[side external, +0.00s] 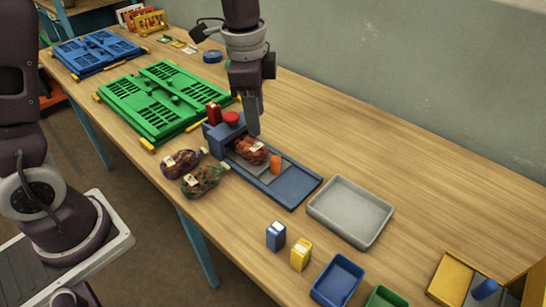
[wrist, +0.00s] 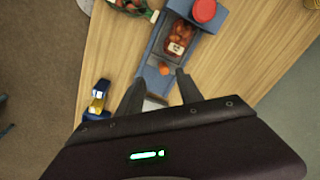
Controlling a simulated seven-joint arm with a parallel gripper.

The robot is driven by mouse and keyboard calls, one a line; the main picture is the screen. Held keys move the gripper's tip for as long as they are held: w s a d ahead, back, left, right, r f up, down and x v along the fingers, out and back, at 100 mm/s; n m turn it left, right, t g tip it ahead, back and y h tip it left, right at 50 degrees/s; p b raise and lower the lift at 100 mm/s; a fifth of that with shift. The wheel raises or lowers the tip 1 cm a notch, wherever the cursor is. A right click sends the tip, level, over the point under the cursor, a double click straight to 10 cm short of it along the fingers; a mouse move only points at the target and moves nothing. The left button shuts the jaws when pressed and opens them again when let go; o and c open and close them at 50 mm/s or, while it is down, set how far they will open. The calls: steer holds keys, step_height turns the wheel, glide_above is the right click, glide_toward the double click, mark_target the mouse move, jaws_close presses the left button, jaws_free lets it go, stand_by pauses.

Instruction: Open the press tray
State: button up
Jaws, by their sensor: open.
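The press is a blue block (side external: 213,139) with a red round knob (side external: 231,117) on top, also in the wrist view (wrist: 204,11). A long blue base (side external: 296,191) runs from it to the right. On this base lies the grey press tray (side external: 262,173), with an upright orange handle (side external: 275,165) near its right end. The handle shows in the wrist view (wrist: 164,68). A red net sack (side external: 248,151) with a white label lies on the tray beside the press block, also in the wrist view (wrist: 180,38). My gripper (side external: 253,132) is open and empty, pointing down above or behind the sack.
Two filled sacks (side external: 203,180) (side external: 181,163) lie in front of the press. A grey bin (side external: 350,238) stands to its right. Blue (side external: 276,236) and yellow (side external: 301,254) small boxes stand nearer. A green slatted crate panel (side external: 150,110) lies to the left. Table behind the press is clear.

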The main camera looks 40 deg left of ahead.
mark_target(275, 157)
steer(key=w+f, duration=0.1)
steer(key=f, duration=0.1)
steer(key=w+d+f+m, duration=0.1)
steer(key=f, duration=0.1)
steer(key=w+f+m+g, duration=0.1)
steer(key=f, duration=0.2)
steer(key=shift+w+d+f, duration=0.1)
steer(key=shift+w+d, duration=0.2)
steer(key=shift+d, duration=0.05)
step_height(275, 157, down, 7)
steer(key=shift+r, duration=0.1)
jaws_close()
steer(key=shift+r, duration=0.1)
stand_by(0.6)
